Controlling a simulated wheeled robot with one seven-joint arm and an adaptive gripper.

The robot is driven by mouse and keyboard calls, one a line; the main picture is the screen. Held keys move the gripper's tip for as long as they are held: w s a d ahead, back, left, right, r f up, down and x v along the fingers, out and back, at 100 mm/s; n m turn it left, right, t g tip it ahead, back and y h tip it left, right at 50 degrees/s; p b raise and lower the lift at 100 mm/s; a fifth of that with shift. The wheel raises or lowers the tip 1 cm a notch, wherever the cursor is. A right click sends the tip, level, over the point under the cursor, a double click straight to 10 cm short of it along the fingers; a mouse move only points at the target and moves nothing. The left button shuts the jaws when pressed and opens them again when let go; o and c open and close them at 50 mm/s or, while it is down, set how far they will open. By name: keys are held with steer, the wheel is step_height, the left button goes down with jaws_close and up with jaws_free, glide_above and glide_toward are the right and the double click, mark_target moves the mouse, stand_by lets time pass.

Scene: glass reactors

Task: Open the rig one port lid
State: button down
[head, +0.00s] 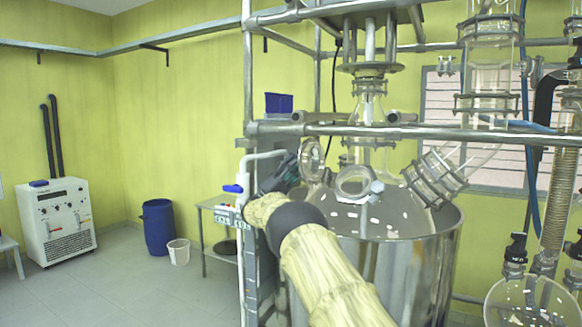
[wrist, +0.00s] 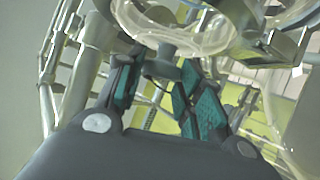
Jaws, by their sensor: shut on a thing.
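The port lid (head: 312,158) is a round glass disc in a metal-like rim. In the head view it stands tilted up, beside the round glass port (head: 355,183) on the reactor top. My gripper (head: 290,172) is just left of the lid, at the end of my arm, which hides part of it. In the wrist view, the teal-padded fingers of my gripper (wrist: 163,76) are closed around a small grey handle (wrist: 166,52) below a clear round glass rim (wrist: 175,38). The exact contact is partly hidden.
The large steel vessel (head: 405,265) stands below the port. Metal frame bars (head: 430,131) cross above it, and an angled glass neck (head: 435,178) is to the right.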

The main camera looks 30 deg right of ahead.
steer(key=shift+f, duration=0.15)
steer(key=c, duration=1)
jaws_free()
steer(key=shift+d, duration=0.15)
steer(key=v, duration=1.2)
